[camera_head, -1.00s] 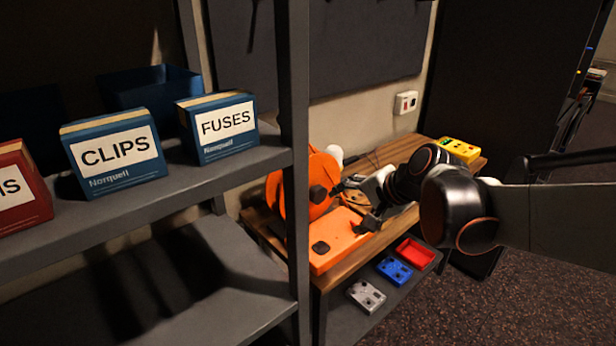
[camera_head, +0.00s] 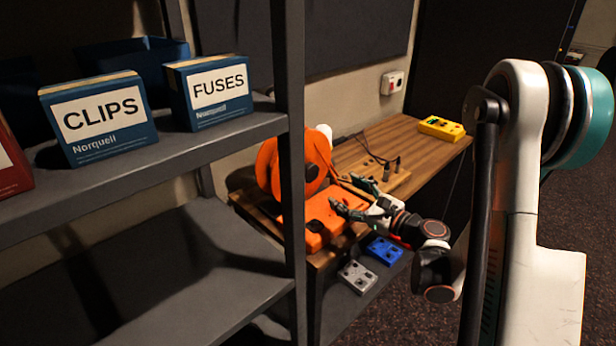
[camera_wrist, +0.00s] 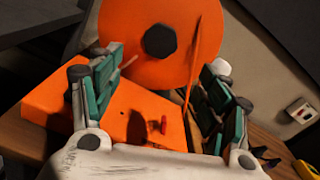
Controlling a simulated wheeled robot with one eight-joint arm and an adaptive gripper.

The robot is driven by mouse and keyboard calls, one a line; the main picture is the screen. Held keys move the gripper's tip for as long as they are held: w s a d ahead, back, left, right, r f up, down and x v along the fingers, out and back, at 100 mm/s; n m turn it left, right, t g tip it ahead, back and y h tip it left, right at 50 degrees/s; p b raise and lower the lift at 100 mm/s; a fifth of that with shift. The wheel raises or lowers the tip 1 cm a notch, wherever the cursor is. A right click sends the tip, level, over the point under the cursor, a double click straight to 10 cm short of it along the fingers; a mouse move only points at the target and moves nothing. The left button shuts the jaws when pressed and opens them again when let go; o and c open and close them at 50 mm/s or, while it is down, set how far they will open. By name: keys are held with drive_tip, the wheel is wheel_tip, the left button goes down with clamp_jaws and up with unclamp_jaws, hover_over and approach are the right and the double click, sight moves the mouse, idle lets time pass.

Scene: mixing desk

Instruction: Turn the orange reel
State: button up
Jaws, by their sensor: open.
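The orange reel (camera_head: 318,152) stands upright at the left end of the wooden desk, partly hidden by a dark shelf post in the head view. In the wrist view, the orange reel (camera_wrist: 205,40) fills the upper middle, with a black hub (camera_wrist: 160,40) at its centre. An orange box (camera_head: 325,215) lies in front of the reel; in the wrist view it spreads below the fingers. My gripper (camera_head: 350,195) is open above this box, facing the reel. In the wrist view, my gripper (camera_wrist: 160,78) has its fingers wide apart with nothing held.
A dark shelf unit (camera_head: 288,200) with CLIPS (camera_head: 100,145) and FUSES (camera_head: 210,115) boxes stands at left. Cables and small plugs lie on a wooden board (camera_head: 390,182). A yellow box (camera_head: 441,128) sits on the desk's far end. Blue (camera_head: 385,250) and grey (camera_head: 357,277) boxes lie below.

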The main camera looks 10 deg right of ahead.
sight(313, 175)
drive_tip(key=p+x, duration=0.3)
drive_tip(key=x, duration=1)
drive_tip(key=shift+w+a, duration=0.15)
drive_tip(key=shift+w, duration=0.15)
drive_tip(key=c, duration=1.5)
